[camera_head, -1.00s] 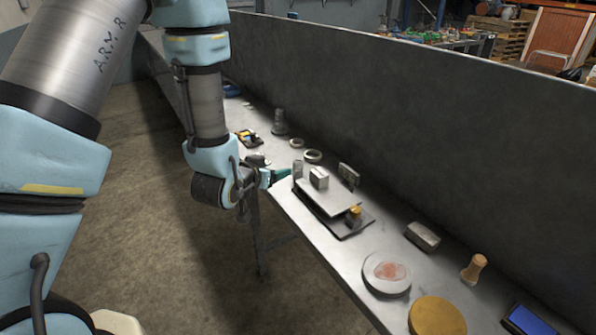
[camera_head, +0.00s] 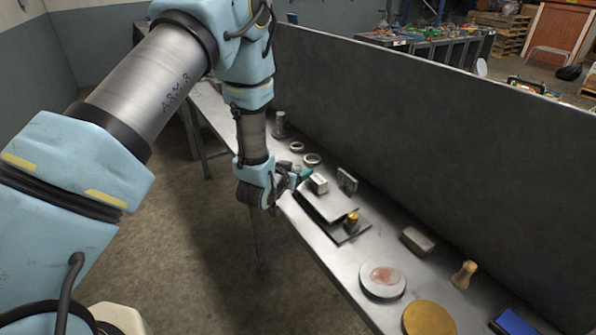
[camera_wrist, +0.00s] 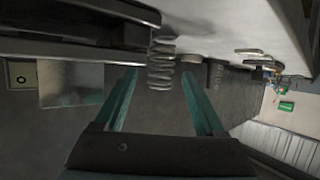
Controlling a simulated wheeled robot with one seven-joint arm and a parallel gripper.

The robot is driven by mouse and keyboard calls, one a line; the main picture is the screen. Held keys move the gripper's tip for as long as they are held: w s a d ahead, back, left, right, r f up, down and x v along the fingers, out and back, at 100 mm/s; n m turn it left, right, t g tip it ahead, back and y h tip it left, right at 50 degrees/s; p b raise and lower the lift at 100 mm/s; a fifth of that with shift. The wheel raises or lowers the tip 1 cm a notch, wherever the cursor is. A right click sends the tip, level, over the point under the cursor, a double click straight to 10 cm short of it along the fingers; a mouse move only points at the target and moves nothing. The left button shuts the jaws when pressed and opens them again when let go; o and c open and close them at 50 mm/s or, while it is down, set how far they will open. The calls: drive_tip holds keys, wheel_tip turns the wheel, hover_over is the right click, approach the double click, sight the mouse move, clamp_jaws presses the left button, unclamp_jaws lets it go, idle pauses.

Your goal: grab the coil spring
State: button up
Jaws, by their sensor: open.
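The coil spring (camera_wrist: 162,62) is a grey metal coil. In the wrist view it stands between the tips of my two teal fingers, with a gap visible on each side. My gripper (camera_wrist: 160,73) is open, with nothing pinched in it. In the head view my gripper (camera_head: 303,175) is at the near edge of the bench, at the left end of a raised grey plate (camera_head: 325,206). I cannot make out the spring clearly there, as the gripper is in front of that spot.
A silver block (camera_head: 319,184) sits on the plate close to my gripper; a brass-coloured piece (camera_head: 352,217) is at its right. An upright grey piece (camera_head: 347,180) stands behind. A tall dark wall (camera_head: 430,130) runs along the bench's back.

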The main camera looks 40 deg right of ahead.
drive_tip(key=shift+w+d+f, duration=0.2)
drive_tip(key=shift+d, duration=0.1)
clamp_jaws()
idle(0.5)
